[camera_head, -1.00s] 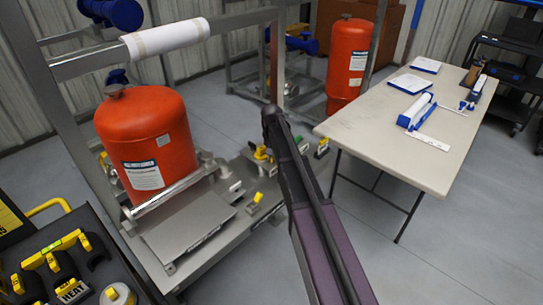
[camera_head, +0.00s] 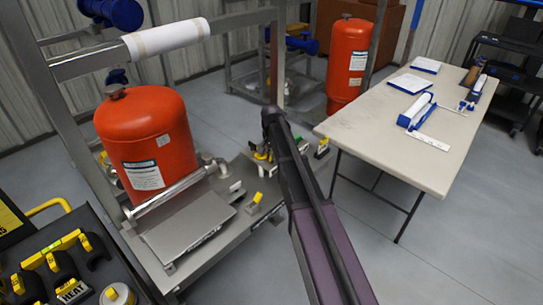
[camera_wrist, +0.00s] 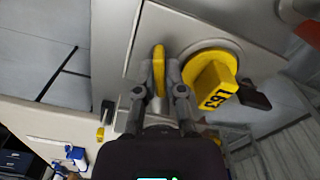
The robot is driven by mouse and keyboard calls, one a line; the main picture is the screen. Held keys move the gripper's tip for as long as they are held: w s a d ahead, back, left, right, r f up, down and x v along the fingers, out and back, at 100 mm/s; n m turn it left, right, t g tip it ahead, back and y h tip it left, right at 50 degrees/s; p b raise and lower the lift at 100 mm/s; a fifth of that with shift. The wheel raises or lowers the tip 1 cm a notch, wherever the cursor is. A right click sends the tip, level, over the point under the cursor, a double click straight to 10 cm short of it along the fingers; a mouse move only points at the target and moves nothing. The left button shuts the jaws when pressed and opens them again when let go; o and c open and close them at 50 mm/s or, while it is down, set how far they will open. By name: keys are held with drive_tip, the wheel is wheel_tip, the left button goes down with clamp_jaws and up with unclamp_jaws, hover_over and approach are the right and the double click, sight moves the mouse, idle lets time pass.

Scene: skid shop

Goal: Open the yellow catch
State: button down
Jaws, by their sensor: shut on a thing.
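The yellow catch (camera_wrist: 158,62) shows in the wrist view as a narrow upright yellow piece on a pale grey panel. My gripper (camera_wrist: 162,85) has its two dark fingers on either side of it and is shut on it. The fingers hide its lower end. Just right of it is a round yellow disc (camera_wrist: 222,52) with a yellow block (camera_wrist: 213,86) marked with black characters. In the head view, my arm partly covers the small yellow parts (camera_head: 262,154) on the skid's edge, and the grip itself cannot be made out there.
In the head view, an orange tank (camera_head: 147,140) stands on the grey skid (camera_head: 210,245). Another small yellow piece (camera_head: 257,198) sits on the skid. A pale table (camera_head: 385,135) with papers and blue items is at right. Floor between them is clear.

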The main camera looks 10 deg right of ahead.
drive_tip(key=shift+s+m, duration=0.15)
drive_tip(key=shift+m, duration=1.65)
drive_tip(key=c, duration=1.2)
unclamp_jaws()
drive_tip(key=shift+m, duration=0.4)
drive_tip(key=o, duration=0.5)
drive_tip(key=shift+c, duration=0.2)
drive_tip(key=shift+r, duration=0.2)
drive_tip(key=shift+r+p, duration=3.35)
drive_tip(key=shift+p, duration=0.2)
drive_tip(key=shift+n, duration=0.3)
